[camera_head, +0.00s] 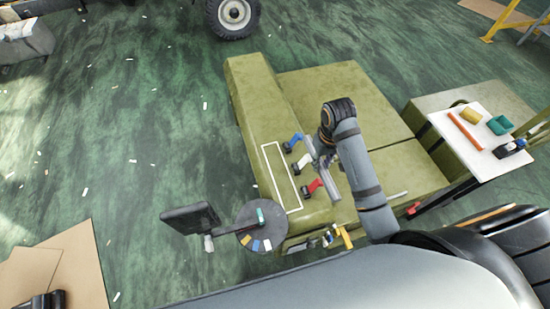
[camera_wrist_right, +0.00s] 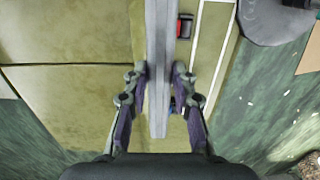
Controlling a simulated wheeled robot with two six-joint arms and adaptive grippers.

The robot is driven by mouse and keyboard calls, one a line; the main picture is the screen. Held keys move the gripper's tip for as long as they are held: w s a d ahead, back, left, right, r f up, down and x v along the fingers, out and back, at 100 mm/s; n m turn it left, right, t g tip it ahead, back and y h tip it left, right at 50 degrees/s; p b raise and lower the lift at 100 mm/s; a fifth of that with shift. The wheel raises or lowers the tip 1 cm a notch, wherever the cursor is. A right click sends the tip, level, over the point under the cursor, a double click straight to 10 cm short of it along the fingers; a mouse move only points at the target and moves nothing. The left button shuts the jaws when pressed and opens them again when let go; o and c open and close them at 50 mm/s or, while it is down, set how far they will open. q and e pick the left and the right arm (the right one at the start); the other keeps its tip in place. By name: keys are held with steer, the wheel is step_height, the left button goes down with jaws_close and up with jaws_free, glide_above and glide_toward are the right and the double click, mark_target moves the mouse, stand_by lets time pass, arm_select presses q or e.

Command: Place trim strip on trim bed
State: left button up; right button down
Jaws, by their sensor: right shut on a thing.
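The trim strip is a long straight grey bar (camera_head: 334,193), partly hidden by my right arm in the head view. In the right wrist view, the strip (camera_wrist_right: 158,40) runs lengthwise between the fingers. My right gripper (camera_head: 323,161) is shut on it, with one finger on each side in the wrist view (camera_wrist_right: 158,82). The trim bed seems to be the white-outlined rectangle (camera_head: 281,178) on the olive panel. It lies left of the strip in the head view; part of its outline shows in the wrist view (camera_wrist_right: 211,45). My left gripper is not in view.
A white tray (camera_head: 477,150) with small items is at right.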

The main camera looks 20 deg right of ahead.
steer(key=shift+s+r, duration=0.15)
steer(key=shift+s, duration=0.1)
steer(key=w+a+f+p, duration=0.1)
steer(key=w+a+f, duration=0.1)
steer(key=a+f, duration=0.1)
steer(key=w+a+f, duration=0.2)
steer(key=w+a, duration=0.1)
steer(key=w+a+f+p, duration=0.1)
steer(key=w+a+f, duration=0.1)
steer(key=a+f, duration=0.1)
steer(key=shift+w+a+f+p, duration=0.25)
steer(key=shift+a+f+p, duration=0.1)
steer(key=shift+a, duration=0.25)
steer(key=shift+w+a+f, duration=0.15)
steer(key=shift+a+f, duration=0.15)
steer(key=shift+f, duration=0.2)
step_height(320, 180, down, 3)
steer(key=shift+r, duration=0.2)
steer(key=shift+f, duration=0.15)
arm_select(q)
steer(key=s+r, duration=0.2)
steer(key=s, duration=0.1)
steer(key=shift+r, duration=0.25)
